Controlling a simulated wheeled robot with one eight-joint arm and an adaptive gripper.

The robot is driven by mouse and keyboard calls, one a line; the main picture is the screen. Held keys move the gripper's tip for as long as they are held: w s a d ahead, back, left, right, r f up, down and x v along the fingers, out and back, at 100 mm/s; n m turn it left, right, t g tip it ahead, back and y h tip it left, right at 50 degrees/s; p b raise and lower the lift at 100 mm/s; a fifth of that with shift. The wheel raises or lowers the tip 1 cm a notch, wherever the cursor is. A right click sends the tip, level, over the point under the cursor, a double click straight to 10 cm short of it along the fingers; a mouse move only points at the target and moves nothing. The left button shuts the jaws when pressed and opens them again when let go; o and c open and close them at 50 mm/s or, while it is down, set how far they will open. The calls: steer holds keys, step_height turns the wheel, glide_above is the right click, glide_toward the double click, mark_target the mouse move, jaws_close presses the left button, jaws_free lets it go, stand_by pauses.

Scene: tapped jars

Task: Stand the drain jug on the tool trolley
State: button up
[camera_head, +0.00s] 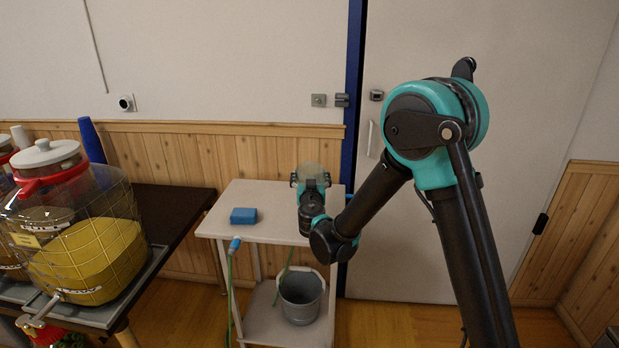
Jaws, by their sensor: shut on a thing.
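The tool trolley (265,198) is a pale two-shelf stand against the wood-panelled wall in the middle of the head view. My gripper (311,181) is over the right part of its top shelf, shut on a translucent greyish vessel that I take for the drain jug (313,169). The jug looks upright. My gripper and wrist hide its near side and base, so I cannot tell whether it touches the shelf.
A blue sponge (243,216) lies on the top shelf's left half. A grey bucket (301,299) stands on the lower shelf. A green hose with a blue end (234,244) hangs at the left edge. A tapped yellow-filled jar (85,262) stands on the dark bench (165,213) at left.

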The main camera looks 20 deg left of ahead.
steer(key=shift+f, duration=0.1)
steer(key=shift+s+f, duration=0.1)
steer(key=shift+f, duration=2.7)
steer(key=shift+f, duration=0.55)
steer(key=o, duration=1.5)
steer(key=v, duration=0.7)
steer(key=shift+s, duration=0.25)
